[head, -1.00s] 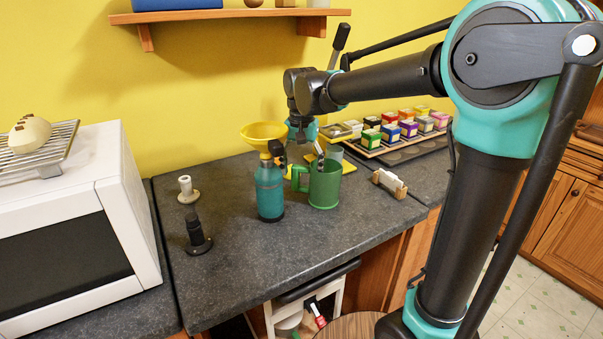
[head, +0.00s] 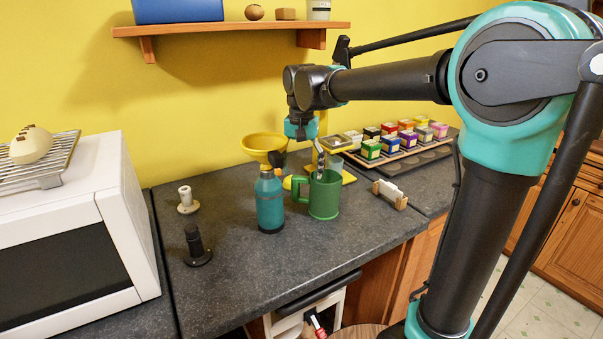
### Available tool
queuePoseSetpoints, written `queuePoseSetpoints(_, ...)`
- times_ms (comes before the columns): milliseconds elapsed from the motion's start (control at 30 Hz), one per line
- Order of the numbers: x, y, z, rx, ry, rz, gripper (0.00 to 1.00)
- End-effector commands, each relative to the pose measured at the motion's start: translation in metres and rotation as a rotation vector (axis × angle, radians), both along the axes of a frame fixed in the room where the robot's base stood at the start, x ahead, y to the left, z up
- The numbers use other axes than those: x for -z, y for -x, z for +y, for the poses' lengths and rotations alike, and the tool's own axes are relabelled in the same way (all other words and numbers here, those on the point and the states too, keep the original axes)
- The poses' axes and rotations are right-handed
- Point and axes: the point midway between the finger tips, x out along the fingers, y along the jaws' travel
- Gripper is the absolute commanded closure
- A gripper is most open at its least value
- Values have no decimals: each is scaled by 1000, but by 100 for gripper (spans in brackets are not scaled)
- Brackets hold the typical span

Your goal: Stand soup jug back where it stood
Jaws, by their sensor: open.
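The soup jug, which I take to be the green handled jug (head: 325,197), stands upright on the dark counter (head: 235,262). Its handle points left, toward the teal bottle (head: 270,205). My gripper (head: 298,164) is open, pointing down above the handle and the jug's left rim. One finger shows in front of the rim, the other near the bottle's top. The view does not show clearly whether a finger touches the jug. Nothing is seen held.
A yellow funnel (head: 264,146) is behind the bottle. A black peg (head: 196,245) and a white peg (head: 187,201) stand left, by the white oven (head: 75,225). A small card holder (head: 390,194) is right of the jug. The front counter is clear.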

Motion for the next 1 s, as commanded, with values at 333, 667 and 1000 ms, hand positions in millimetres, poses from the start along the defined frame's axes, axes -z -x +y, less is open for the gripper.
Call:
queuePoseSetpoints(333,-12,0,0,0,0,0,25)
queuePoseSetpoints(667,-14,0,0,0,0,0,25)
queuePoseSetpoints(1000,-36,1,0,0,0,0,25)
